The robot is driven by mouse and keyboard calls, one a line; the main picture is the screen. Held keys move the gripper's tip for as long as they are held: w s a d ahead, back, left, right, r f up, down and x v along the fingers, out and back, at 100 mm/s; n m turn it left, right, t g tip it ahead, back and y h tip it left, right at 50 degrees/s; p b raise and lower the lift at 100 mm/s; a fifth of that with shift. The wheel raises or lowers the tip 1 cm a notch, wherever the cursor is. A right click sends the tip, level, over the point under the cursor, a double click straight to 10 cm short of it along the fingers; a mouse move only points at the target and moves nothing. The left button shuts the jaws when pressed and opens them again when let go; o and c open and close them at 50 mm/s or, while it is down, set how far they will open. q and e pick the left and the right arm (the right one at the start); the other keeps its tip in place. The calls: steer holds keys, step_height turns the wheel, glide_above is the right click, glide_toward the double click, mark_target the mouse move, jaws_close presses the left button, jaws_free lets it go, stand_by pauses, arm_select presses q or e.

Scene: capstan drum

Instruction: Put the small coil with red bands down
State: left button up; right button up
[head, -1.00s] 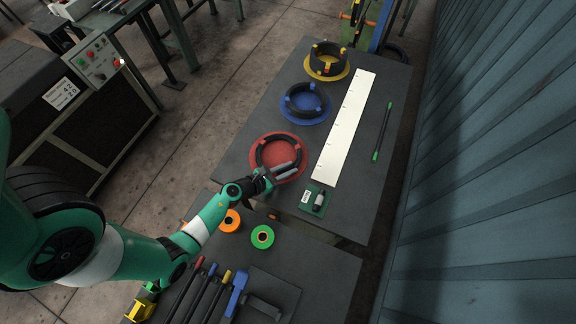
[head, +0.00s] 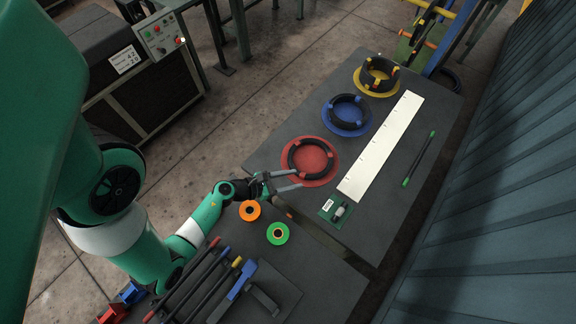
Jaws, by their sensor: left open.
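The small black coil with red bands (head: 292,160) lies flat on the red round mat (head: 322,182) on the dark table. My left gripper (head: 297,179) is open at the near left edge of the red mat, with its fingers apart and nothing between them. It looks clear of the coil, though the exact gap is hard to judge. My right gripper is not in view.
A coil with blue bands (head: 349,99) sits on a blue mat, and one with yellow bands (head: 378,63) on a yellow mat. A white strip (head: 382,146) lies along the table. Orange (head: 250,211) and green (head: 278,233) tape rolls lie nearer.

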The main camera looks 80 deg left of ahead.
arm_select(q)
steer(key=shift+v, duration=0.85)
steer(key=w+a+r+n+t+y, duration=0.2)
steer(key=w+a+r+n, duration=0.15)
steer(key=r, duration=0.55)
steer(key=w+a+r+n+t+y, duration=0.2)
steer(key=w+a+r+t, duration=0.15)
steer(key=r, duration=0.55)
steer(key=w+a+r+n+t+y, duration=0.2)
steer(key=w+a+r, duration=0.15)
steer(key=r, duration=0.55)
steer(key=w+d+r+n+t+y, duration=0.1)
steer(key=w+r+n+y, duration=0.1)
steer(key=r+n, duration=0.55)
steer(key=w+d+r+n+t+y, duration=0.15)
steer(key=r+n, duration=0.35)
steer(key=r, duration=0.6)
steer(key=d+r+n+t+h, duration=0.4)
steer(key=d+r+n+h, duration=0.9)
steer(key=d+r, duration=1)
steer(key=shift+w+d+r+h, duration=0.4)
steer(key=shift+d+h, duration=0.15)
steer(key=shift+h, duration=0.2)
